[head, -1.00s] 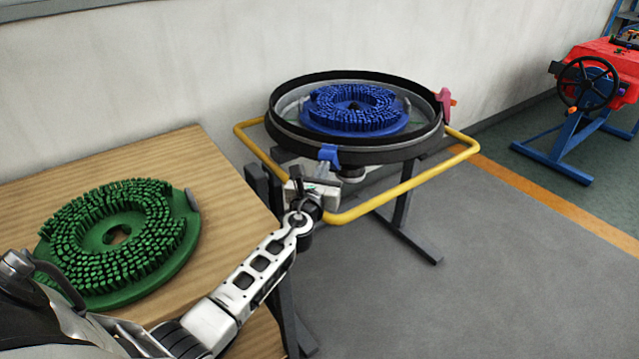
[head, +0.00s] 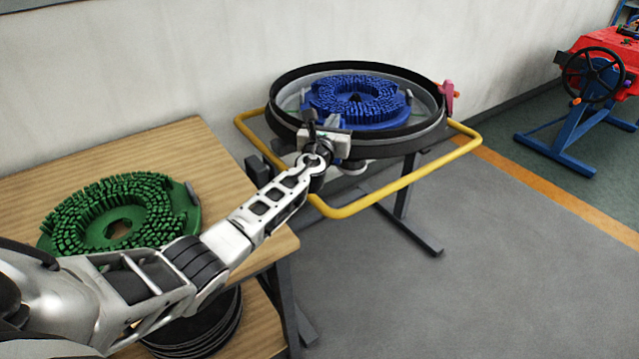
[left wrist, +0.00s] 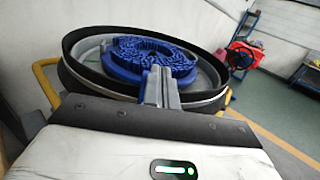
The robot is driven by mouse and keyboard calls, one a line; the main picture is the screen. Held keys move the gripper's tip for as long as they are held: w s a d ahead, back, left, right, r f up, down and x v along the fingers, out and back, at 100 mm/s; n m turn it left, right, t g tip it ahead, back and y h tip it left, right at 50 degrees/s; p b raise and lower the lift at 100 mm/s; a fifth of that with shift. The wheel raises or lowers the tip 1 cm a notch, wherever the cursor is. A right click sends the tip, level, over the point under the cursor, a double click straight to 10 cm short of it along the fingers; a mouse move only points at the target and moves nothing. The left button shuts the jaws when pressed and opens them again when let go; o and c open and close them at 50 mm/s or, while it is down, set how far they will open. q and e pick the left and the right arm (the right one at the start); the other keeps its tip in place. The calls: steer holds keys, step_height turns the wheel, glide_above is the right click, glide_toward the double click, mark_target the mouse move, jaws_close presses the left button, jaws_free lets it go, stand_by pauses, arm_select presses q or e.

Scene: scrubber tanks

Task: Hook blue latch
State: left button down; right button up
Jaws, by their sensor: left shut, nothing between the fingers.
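The blue latch is mostly hidden behind my left gripper at the near rim of the round tank (head: 420,135). In the left wrist view, a small blue part that looks like the latch (left wrist: 147,62) shows just above the fingers. My left gripper (head: 322,128) is at the tank's near rim, its fingers shut and empty; they also show in the left wrist view (left wrist: 160,86). I cannot tell whether they touch the latch. A blue brush disc (head: 355,102) lies inside the tank. A pink latch (head: 448,95) is on the rim's right side. My right gripper is not in view.
A yellow rail (head: 400,190) surrounds the tank. A wooden table (head: 150,150) at left carries a green brush disc (head: 120,215); black discs (head: 200,325) lie below. A red machine (head: 605,60) on a blue stand is at far right. The grey floor (head: 480,270) is clear.

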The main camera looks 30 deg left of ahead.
arm_select(q)
steer(key=shift+x, duration=1.05)
steer(key=shift+r, duration=0.1)
